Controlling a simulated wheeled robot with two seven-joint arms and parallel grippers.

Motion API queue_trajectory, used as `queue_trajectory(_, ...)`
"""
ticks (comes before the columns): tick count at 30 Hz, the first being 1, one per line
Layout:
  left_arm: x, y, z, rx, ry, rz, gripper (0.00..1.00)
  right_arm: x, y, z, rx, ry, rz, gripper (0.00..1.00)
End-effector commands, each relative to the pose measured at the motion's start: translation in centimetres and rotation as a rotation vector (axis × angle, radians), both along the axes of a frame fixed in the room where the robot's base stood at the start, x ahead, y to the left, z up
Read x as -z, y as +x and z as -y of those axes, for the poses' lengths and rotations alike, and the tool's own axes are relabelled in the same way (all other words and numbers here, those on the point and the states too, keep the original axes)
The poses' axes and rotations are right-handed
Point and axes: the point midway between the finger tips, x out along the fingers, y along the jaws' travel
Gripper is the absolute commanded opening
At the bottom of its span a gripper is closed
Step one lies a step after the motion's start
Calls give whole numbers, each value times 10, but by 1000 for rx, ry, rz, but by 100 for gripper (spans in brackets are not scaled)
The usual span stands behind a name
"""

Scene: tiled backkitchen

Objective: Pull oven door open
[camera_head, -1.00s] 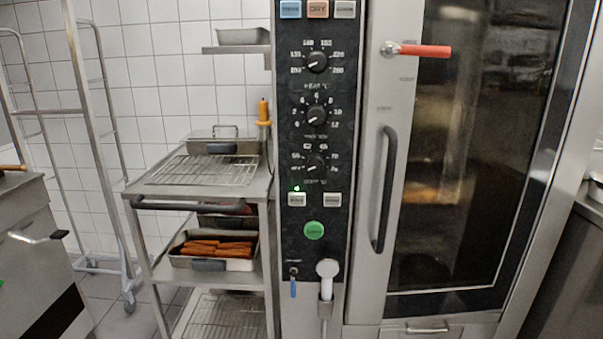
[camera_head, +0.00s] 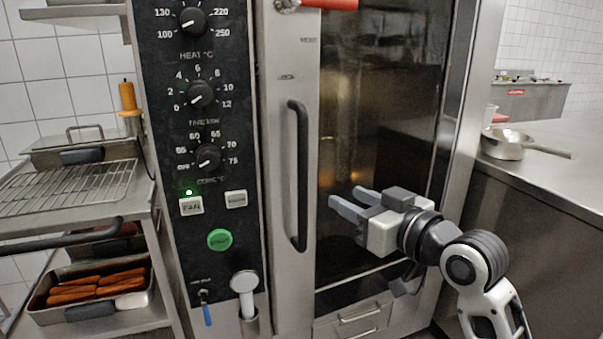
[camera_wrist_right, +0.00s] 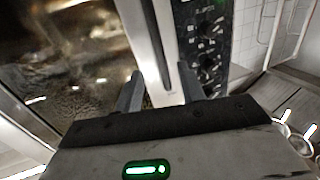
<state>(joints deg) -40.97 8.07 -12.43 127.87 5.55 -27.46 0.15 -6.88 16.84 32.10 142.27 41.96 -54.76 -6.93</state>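The oven door (camera_head: 378,120) has a dark glass pane in a steel frame and looks shut. Its long black vertical handle (camera_head: 298,175) is on the door's left side. A red lever (camera_head: 330,4) shows at the top edge of the head view. My right gripper (camera_head: 348,205) is in front of the lower glass, to the right of the handle and apart from it, with its fingers pointing left. In the right wrist view its two fingers (camera_wrist_right: 158,92) are spread, with the steel door frame beyond and between them. My left gripper is out of view.
The control panel (camera_head: 200,130) with knobs and a green button is left of the door. A wire rack (camera_head: 70,187) and a tray of sausages (camera_head: 45,312) are at far left. A counter (camera_head: 560,180) with a pan (camera_head: 505,145) stands close on the right.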

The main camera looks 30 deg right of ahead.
Motion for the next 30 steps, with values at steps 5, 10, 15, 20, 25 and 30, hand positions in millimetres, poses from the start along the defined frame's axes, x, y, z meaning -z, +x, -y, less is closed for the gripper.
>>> queue_trajectory(5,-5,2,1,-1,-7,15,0,-23,0,6,0,-10,50,39)
queue_trajectory(10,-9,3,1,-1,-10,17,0,-23,28,5,0,-6,48,39)
queue_trajectory(15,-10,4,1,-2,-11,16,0,-23,66,3,-1,-5,47,39)
queue_trajectory(20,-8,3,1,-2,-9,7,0,-23,101,1,0,-6,46,39)
queue_trajectory(25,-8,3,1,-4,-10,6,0,-22,130,0,0,-8,45,39)
queue_trajectory(30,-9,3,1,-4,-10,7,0,-21,147,0,1,-8,46,39)
